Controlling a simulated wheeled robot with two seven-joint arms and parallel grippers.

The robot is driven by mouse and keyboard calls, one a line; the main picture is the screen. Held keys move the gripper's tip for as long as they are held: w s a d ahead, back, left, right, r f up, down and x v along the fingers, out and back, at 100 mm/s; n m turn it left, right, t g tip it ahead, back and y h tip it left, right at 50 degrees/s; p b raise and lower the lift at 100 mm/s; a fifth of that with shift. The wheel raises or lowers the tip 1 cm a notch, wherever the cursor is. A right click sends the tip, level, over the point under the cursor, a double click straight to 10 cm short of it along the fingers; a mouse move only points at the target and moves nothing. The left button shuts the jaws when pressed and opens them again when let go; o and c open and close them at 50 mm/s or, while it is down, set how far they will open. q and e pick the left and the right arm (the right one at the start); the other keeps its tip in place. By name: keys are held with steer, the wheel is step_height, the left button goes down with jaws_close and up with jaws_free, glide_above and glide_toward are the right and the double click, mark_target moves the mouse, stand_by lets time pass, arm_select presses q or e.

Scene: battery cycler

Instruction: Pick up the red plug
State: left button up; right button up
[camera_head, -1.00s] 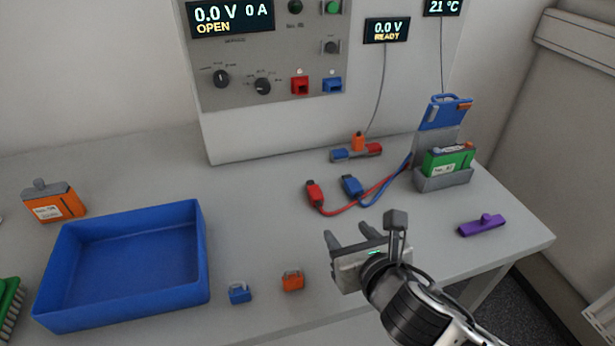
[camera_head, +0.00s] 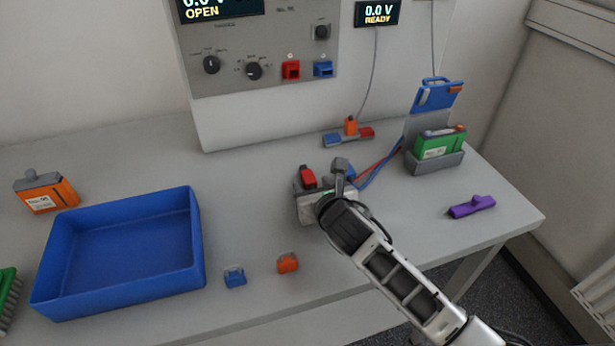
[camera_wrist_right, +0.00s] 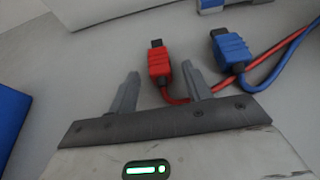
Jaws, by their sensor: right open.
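The red plug (camera_head: 308,176) lies on the grey table, with its red cable running right toward the battery holder. In the right wrist view the red plug (camera_wrist_right: 159,62) lies between the lines of the two fingers, a little ahead of their tips and nearer the right one. My right gripper (camera_wrist_right: 158,75) is open and empty. In the head view my right gripper (camera_head: 308,186) is at the red plug and its wrist hides part of the cables. The blue plug (camera_wrist_right: 230,48) lies just right of the red plug. My left gripper is not in view.
A blue tray (camera_head: 198,240) stands at left. A small blue padlock-like piece (camera_head: 235,278) and an orange one (camera_head: 287,264) lie in front. A green battery (camera_head: 440,145) stands in a grey holder (camera_head: 436,164). A purple piece (camera_head: 472,207) lies at right. The cycler panel (camera_head: 270,40) rises behind.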

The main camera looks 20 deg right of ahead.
steer(key=shift+w+f, duration=0.15)
steer(key=shift+w, duration=0.3)
steer(key=c, duration=1)
steer(key=shift+r, duration=0.6)
steer(key=s+a+r, duration=0.2)
steer(key=s+r, duration=0.2)
steer(key=s+a+r, duration=0.2)
steer(key=s+r, duration=0.2)
steer(key=s+a+r, duration=0.2)
steer(key=s+r, duration=0.1)
steer(key=s, duration=0.1)
steer(key=shift+s+a+r, duration=0.2)
steer(key=shift+a+r, duration=0.15)
steer(key=shift+r, duration=0.05)
